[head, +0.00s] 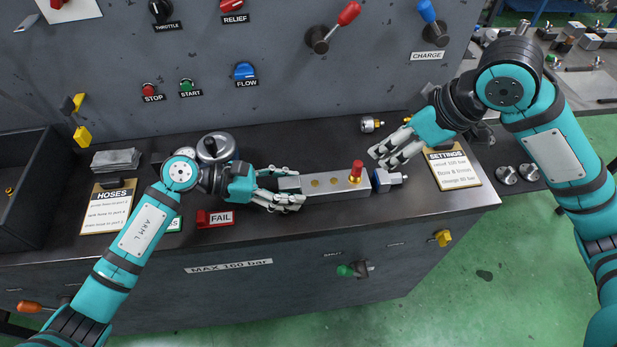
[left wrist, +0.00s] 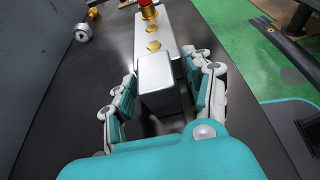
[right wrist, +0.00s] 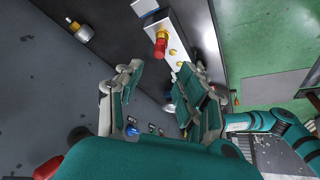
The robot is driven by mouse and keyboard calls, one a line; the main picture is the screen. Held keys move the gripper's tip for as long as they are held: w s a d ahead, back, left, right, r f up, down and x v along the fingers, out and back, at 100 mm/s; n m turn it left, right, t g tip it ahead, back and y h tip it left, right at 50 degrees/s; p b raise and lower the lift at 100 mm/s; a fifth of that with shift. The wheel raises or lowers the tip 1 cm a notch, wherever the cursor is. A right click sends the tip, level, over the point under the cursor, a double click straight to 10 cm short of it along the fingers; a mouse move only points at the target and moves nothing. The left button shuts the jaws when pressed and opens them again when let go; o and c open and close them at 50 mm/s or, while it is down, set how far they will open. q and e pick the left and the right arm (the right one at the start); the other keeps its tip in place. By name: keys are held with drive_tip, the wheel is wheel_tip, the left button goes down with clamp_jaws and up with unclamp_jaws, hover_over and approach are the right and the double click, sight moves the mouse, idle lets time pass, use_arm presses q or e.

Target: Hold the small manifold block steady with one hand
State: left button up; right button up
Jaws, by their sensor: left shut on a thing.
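The small manifold block (head: 335,189) is a long silver bar with brass ports, lying on the dark bench top. My left gripper (head: 297,188) is shut on the block's left end. In the left wrist view, its fingers lie on both sides of the block's near end (left wrist: 158,82). My right gripper (head: 392,148) is open and empty, above and behind the block's right end. It also shows apart from the block (right wrist: 175,42) in the right wrist view.
A red FAIL plate (head: 216,218) lies left of the block. A HOSES card (head: 106,208) and a SETTINGS card (head: 453,168) lie on the bench. The panel with levers (head: 230,60) rises behind the bench.

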sight(361, 165)
drive_tip(key=shift+c, duration=0.3)
drive_tip(key=shift+w+a+f+m+t+h, duration=0.2)
drive_tip(key=shift+w+a+f+m, duration=0.4)
drive_tip(key=shift+f, duration=0.95)
drive_tip(key=shift+w+a+f+m+t+h, duration=0.2)
drive_tip(key=shift+w+a+f+m, duration=0.4)
drive_tip(key=shift+f, duration=0.95)
drive_tip(key=shift+w+a+f+m+t+h, duration=0.1)
drive_tip(key=shift+w+a+f+m+t, duration=0.15)
drive_tip(key=shift+a+f, duration=0.95)
drive_tip(key=shift+d+f, duration=0.35)
drive_tip(key=shift+d, duration=0.05)
clamp_jaws()
